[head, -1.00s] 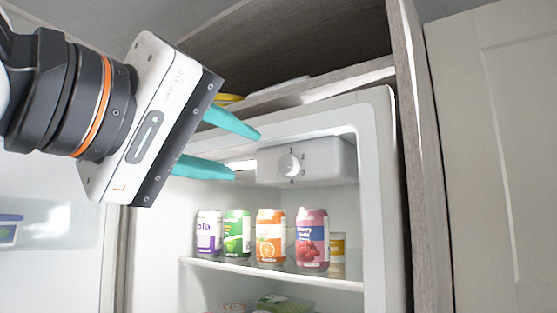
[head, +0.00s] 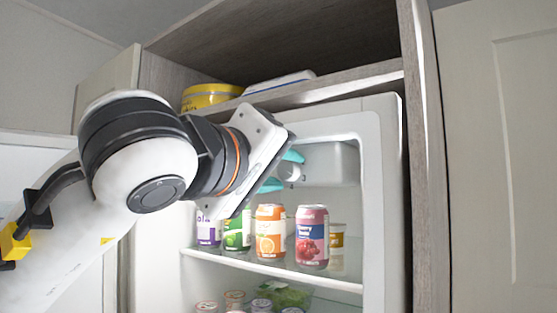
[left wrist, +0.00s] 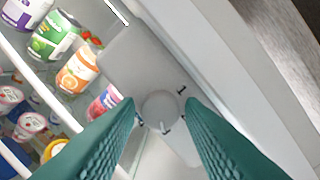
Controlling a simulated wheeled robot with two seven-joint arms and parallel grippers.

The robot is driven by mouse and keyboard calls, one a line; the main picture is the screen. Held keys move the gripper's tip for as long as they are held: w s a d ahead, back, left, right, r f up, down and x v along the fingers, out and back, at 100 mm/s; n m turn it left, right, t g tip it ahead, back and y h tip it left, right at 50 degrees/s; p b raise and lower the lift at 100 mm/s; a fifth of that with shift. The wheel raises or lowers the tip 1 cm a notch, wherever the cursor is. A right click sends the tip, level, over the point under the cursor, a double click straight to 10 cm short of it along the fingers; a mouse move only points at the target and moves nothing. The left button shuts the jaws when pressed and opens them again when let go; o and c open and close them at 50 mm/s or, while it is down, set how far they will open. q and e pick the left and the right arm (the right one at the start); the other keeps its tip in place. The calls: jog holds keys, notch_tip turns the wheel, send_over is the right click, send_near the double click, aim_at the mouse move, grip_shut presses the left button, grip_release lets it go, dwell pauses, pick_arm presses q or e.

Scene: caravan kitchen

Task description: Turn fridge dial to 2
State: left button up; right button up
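The fridge dial (head: 289,172) is a round pale knob on a grey-white housing (head: 330,163) at the top inside the open fridge. In the left wrist view the dial (left wrist: 160,108) shows at the centre, with a dark mark at its upper right. My left gripper (head: 279,172) is at the dial, with its teal fingers mostly hidden behind its body in the head view. In the left wrist view the left gripper (left wrist: 162,104) is open, one fingertip on each side of the dial, with small gaps seeming to show. The dial's setting cannot be read. My right gripper is not in view.
Several cans, such as an orange one (head: 269,232) and a pink one (head: 311,238), stand on the glass shelf (head: 275,270) below. The fridge's right wall (head: 381,200) is close. A yellow tin (head: 210,95) sits on the cupboard shelf above.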

pick_arm(q)
jog(key=c, duration=0.7)
jog(key=shift+f+n+b, duration=0.15)
jog(key=shift+n+b, duration=0.65)
jog(key=shift+b, duration=0.25)
jog(key=shift+n+b, duration=1.1)
jog(key=shift+n, duration=0.1)
jog(key=n+b, duration=0.2)
jog(key=n, duration=0.1)
jog(key=shift+g, duration=0.4)
jog(key=shift+r+n+g+b, duration=0.15)
jog(key=shift+n+b, duration=0.3)
jog(key=shift+n, duration=0.55)
jog(key=shift+r+n+g+b, duration=0.15)
jog(key=shift+n+b, duration=0.3)
jog(key=shift+n, duration=0.55)
jog(key=shift+f, duration=0.1)
jog(key=o, duration=0.7)
jog(key=shift+a, duration=0.1)
